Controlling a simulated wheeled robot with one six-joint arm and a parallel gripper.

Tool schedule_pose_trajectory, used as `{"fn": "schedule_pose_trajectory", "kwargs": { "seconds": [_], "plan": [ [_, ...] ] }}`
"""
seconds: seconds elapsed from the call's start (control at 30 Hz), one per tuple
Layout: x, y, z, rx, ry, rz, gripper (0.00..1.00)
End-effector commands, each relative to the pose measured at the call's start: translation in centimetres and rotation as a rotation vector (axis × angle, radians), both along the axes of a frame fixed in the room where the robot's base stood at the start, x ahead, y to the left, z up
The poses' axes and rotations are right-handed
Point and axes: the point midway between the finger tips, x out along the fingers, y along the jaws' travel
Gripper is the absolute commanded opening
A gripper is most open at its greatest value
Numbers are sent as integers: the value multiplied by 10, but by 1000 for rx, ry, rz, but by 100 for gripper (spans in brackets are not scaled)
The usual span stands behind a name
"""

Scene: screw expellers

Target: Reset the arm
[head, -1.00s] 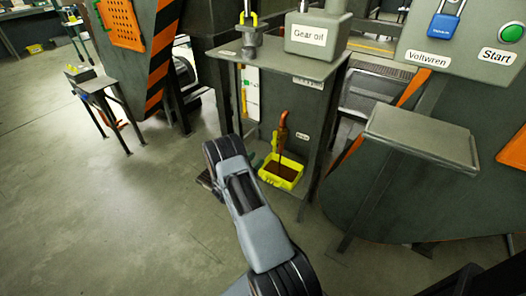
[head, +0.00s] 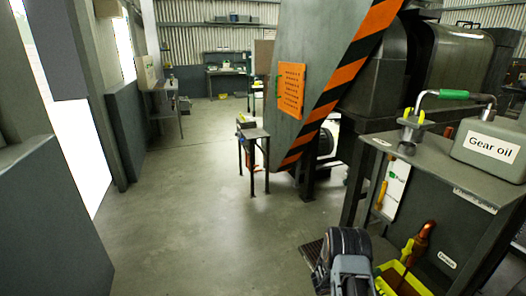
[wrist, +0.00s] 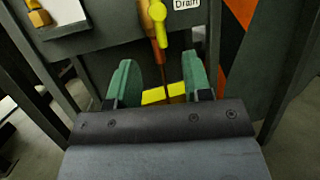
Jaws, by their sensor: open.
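My arm shows at the bottom of the head view, to the left of the yellow tray (head: 408,277); my gripper's fingers are out of sight there. In the wrist view my gripper (wrist: 160,84) has its two green fingers apart with nothing held between them. I cannot tell how far the fingers are from the tray.
A metal stand (head: 430,168) with a "Gear oil" can (head: 491,146) is at the right. A small table (head: 252,133) stands by the machine with an orange panel (head: 290,90). The floor (head: 190,215) at left centre is clear.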

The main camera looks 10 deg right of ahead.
Motion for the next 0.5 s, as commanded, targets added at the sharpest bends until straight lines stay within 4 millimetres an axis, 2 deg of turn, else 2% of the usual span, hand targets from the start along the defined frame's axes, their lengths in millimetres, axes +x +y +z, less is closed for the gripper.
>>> {"fn": "schedule_pose_trajectory", "kwargs": {
  "seconds": [0.13, 0.2, 0.27, 0.37, 0.5],
  "plan": [
    [-39, -2, -34, 173, -10, -138, 45],
    [-62, 2, -37, 270, -56, -239, 45],
    [-79, 9, -27, 356, -125, -328, 45],
    [-104, 32, 3, 501, -282, -478, 45],
    [-127, 76, 56, 694, -549, -656, 45]
  ]
}}
